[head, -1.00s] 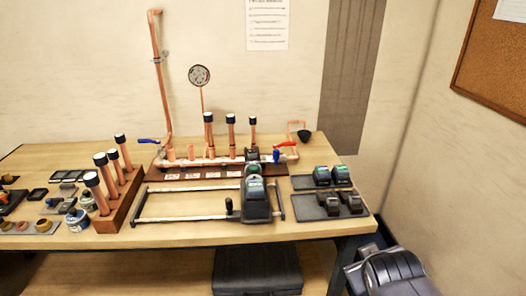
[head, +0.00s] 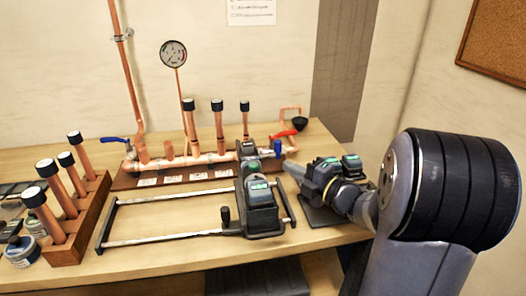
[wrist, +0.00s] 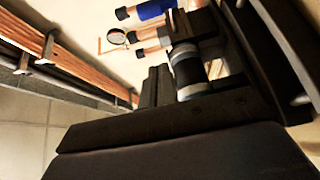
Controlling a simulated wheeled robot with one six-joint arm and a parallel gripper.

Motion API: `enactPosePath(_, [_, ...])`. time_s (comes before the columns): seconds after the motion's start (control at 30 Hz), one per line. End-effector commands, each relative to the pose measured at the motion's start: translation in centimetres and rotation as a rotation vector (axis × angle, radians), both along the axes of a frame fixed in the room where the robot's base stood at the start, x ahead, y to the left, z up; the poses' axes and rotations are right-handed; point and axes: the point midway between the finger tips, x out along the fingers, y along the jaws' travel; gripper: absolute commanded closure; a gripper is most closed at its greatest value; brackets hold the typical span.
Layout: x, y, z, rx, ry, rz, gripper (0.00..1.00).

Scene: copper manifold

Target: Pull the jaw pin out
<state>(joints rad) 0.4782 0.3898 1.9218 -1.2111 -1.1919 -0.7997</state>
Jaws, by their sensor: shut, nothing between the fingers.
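The press tool (head: 260,194), grey and black with a green-lit panel, stands at the right end of a railed frame by the manifold. Its dark jaw head (head: 247,152) lies at the copper manifold pipe (head: 205,160). I cannot pick out the jaw pin for certain in the head view. My gripper (head: 290,168) is shut and empty, reaching in from the right, just right of the jaw head and apart from it as far as I can tell. In the wrist view a black cylinder with grey bands (wrist: 188,72) shows among dark parts; I cannot tell whether it is the pin.
Capped copper tubes stand in a wooden rack (head: 82,222) at the left. Upright capped pipes, a gauge (head: 173,54), a blue valve handle (head: 115,140) and a red one (head: 284,133) surround the manifold. Battery-like blocks (head: 352,163) sit at the right, partly behind my arm.

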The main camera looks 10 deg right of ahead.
Motion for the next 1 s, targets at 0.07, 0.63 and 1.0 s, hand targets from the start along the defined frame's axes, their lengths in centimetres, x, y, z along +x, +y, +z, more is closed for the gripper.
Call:
enactPosePath(0.07, [0.0, 0.2, -0.2, -0.003, -0.009, 0.02, 1.0])
enactPosePath(0.63, [8.0, 5.9, 0.1, -0.002, -0.011, 0.028, 1.0])
enactPosePath(1.0, [9.1, 2.0, -0.1, -0.002, -0.011, 0.022, 1.0])
